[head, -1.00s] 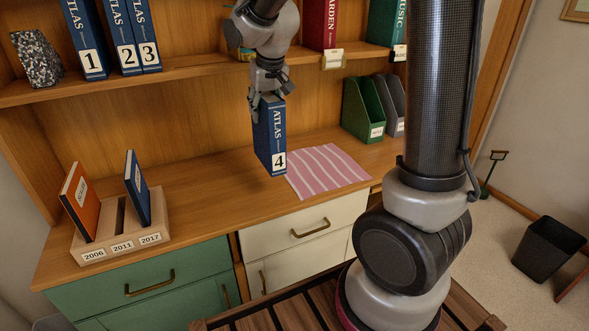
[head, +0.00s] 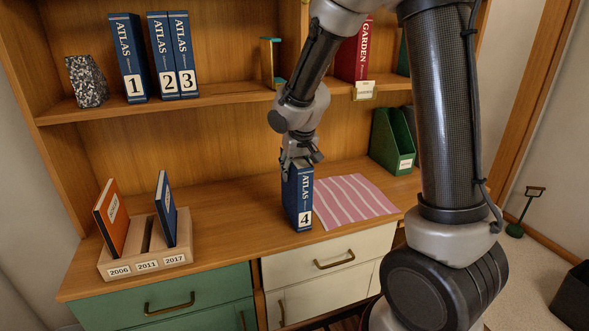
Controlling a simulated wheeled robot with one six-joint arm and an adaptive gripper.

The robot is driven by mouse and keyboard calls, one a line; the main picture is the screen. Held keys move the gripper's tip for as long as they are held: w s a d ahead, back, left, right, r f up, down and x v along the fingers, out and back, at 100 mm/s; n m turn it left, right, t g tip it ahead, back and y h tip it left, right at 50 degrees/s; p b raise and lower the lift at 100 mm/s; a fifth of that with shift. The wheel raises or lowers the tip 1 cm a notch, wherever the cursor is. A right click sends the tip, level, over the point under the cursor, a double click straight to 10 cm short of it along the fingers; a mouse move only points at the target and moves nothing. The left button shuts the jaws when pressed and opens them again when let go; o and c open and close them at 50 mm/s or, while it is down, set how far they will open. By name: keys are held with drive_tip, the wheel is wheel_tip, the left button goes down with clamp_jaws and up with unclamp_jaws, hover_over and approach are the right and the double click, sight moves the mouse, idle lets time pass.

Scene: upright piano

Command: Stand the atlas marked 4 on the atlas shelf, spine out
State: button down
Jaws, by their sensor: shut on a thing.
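The atlas marked 4 (head: 299,201) is a blue volume with a white number label, upright with its spine toward me. My gripper (head: 300,162) is shut on its top edge from above. The atlas is over the desk top at the left edge of a pink striped cloth; I cannot tell whether its base touches the wood. The atlas shelf (head: 225,97) holds atlas 1 (head: 128,58), atlas 2 (head: 161,56) and atlas 3 (head: 183,54), upright with spines out. A gap separates 1 from 2, and bare shelf lies right of 3.
A speckled bookend (head: 87,82) stands left of atlas 1, and a teal-based brass bookend (head: 270,62) right of atlas 3. A red garden book (head: 353,50) is farther right. Below are a wooden slotted rack (head: 147,262), the striped cloth (head: 352,200) and a green file holder (head: 389,142).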

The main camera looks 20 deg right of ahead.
drive_tip(key=c, duration=1.3)
unclamp_jaws()
drive_tip(key=shift+f, duration=0.15)
drive_tip(key=o, duration=0.4)
drive_tip(key=shift+o, duration=0.2)
